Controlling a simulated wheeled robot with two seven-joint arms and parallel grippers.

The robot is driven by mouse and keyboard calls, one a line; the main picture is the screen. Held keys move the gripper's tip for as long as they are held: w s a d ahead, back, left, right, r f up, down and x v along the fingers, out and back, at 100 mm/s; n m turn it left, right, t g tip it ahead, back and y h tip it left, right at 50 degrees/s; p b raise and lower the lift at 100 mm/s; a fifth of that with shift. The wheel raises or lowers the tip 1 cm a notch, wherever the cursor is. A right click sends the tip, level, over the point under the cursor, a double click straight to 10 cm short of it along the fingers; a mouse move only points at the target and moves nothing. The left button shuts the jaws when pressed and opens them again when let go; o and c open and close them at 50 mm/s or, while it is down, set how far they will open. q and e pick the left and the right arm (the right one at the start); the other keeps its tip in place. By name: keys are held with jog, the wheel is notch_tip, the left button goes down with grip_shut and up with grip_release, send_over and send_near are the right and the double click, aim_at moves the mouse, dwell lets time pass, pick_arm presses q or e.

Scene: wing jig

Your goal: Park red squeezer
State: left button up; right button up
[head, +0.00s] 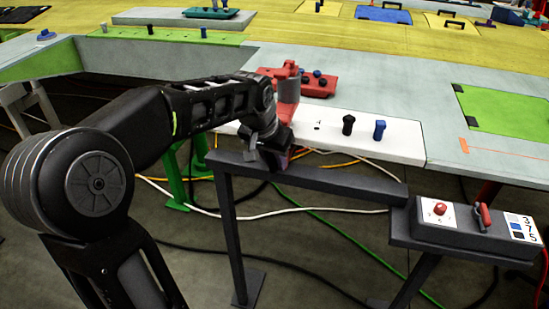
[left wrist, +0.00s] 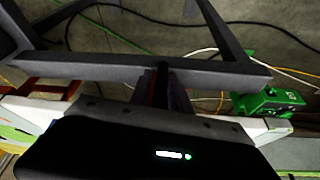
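A red upright tool body (head: 287,85), which looks like the red squeezer, shows in the head view behind my left forearm, at the near edge of the work surface. My left gripper (head: 275,158) points down beside the dark grey stand's bar, just in front of the white strip. A small dark pinkish piece shows at its tip. In the left wrist view the gripper (left wrist: 163,88) reaches the bar, with dark reddish pieces on both sides of a black part. Shadow hides whether the fingers grip anything. My right gripper is not in view.
The dark grey stand (head: 330,181) has a lower shelf with a control box (head: 463,231) carrying a red button and red handle. Black and blue pegs stand on the white strip (head: 400,150). A red plate (head: 318,87) lies behind. Cables cross the floor.

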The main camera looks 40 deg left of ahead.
pick_arm(q)
jog(key=shift+c, duration=0.4)
grip_shut()
dwell(0.9)
